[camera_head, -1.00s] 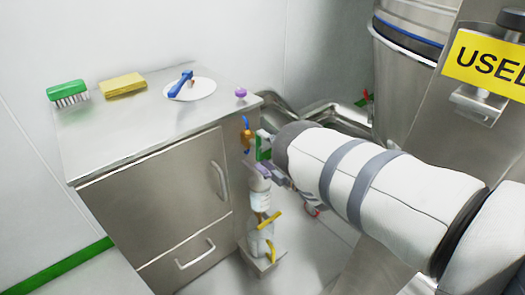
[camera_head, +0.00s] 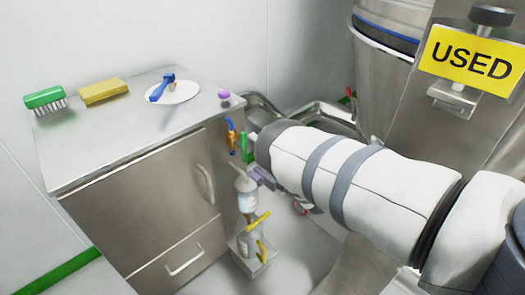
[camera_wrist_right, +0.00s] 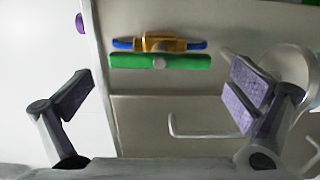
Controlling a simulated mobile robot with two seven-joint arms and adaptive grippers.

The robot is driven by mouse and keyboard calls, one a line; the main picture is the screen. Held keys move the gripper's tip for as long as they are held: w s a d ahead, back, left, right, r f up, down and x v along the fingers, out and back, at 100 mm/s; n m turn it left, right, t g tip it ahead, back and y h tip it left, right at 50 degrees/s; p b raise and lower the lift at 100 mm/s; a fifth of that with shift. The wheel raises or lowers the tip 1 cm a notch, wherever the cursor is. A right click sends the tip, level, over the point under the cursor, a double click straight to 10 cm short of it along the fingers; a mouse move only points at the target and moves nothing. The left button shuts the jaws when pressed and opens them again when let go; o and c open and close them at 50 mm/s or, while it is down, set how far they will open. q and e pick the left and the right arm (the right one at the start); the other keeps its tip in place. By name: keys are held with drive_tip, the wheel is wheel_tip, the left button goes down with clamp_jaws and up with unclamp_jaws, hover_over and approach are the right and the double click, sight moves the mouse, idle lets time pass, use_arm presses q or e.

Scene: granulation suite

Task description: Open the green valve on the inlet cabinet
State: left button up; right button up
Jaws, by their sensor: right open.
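The green valve handle (camera_head: 243,144) is a slim upright bar on the right side of the steel inlet cabinet (camera_head: 150,195). An orange valve body with a blue handle (camera_head: 231,133) sits beside it. In the right wrist view the green handle (camera_wrist_right: 160,62) is a long bar with a pale round hub, parallel to the blue handle (camera_wrist_right: 160,44). My right gripper (camera_head: 258,172) is close to the green handle. Its fingers (camera_wrist_right: 162,95) are spread wide with nothing between them, and the green bar shows beyond the gap. My left gripper is not in view.
A purple knob (camera_head: 224,94), a white plate (camera_head: 185,92) with a blue tool, a yellow sponge (camera_head: 104,91) and a green brush (camera_head: 44,98) are on the cabinet top. A white bottle (camera_head: 247,200) and yellow handles (camera_head: 260,220) are below the valves. A steel vessel (camera_head: 385,60) stands right.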

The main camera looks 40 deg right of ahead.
drive_tip(key=s, duration=1)
drive_tip(key=shift+d, duration=0.4)
drive_tip(key=shift+f, duration=0.1)
drive_tip(key=s+a+f+m+g+h+p, duration=0.1)
drive_tip(key=s+a+f+m+g+h, duration=0.15)
drive_tip(key=s+f+m+g, duration=0.6)
drive_tip(key=s+a+f+m+g+h+p, duration=0.15)
drive_tip(key=s+a+f+m+g, duration=0.35)
drive_tip(key=s, duration=0.7)
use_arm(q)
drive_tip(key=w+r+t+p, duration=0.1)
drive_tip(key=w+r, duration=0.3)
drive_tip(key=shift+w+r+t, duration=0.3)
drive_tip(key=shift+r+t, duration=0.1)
use_arm(e)
drive_tip(key=s+a+r+m+g+y, duration=0.1)
drive_tip(key=s+a+r+m+g, duration=0.2)
drive_tip(key=s, duration=0.6)
drive_tip(key=s+a+r+m+g+y, duration=0.2)
drive_tip(key=s+a+r+m+g, duration=0.1)
drive_tip(key=s, duration=0.7)
drive_tip(key=shift+a+g, duration=0.55)
drive_tip(key=shift+a, duration=0.35)
